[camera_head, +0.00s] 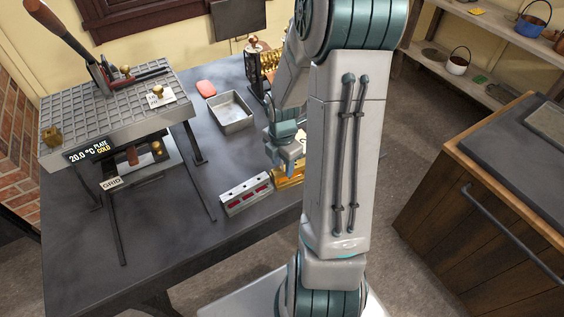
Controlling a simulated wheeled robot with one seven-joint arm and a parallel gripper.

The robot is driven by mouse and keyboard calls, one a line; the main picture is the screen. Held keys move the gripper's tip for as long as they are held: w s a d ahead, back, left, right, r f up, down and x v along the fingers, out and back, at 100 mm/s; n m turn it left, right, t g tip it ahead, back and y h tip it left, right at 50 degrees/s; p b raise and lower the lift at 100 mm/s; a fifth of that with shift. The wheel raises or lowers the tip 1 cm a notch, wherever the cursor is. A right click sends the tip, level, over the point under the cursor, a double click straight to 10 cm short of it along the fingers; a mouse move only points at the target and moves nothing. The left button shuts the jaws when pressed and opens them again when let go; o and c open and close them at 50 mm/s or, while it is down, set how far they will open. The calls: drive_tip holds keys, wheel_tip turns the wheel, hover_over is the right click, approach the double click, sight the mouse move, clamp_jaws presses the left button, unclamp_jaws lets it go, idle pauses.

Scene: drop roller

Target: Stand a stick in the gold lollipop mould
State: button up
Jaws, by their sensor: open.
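The gold lollipop mould (286,181) lies near the front edge of the dark table, partly hidden on its right by my arm. A silver mould (246,195) with red fillings stands just left of it. My gripper (291,160) points down just above and behind the gold mould. It is open, but its fingertips are small and partly hidden, so I cannot tell whether they touch anything. I cannot make out a stick; one may be hidden behind my arm.
A raised grid plate (100,112) with a lever fills the table's left. A brass roller machine (266,66) stands at the back. Bare table lies left of the silver mould.

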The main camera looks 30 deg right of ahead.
drive_tip(key=shift+r, duration=0.15)
drive_tip(key=shift+r+p, duration=0.9)
drive_tip(key=shift+p, duration=0.15)
drive_tip(key=shift+r+p, duration=0.95)
drive_tip(key=shift+p, duration=0.05)
drive_tip(key=shift+r, duration=0.15)
drive_tip(key=shift+r+p, duration=0.9)
drive_tip(key=shift+p, duration=0.1)
drive_tip(key=shift+r+p, duration=1)
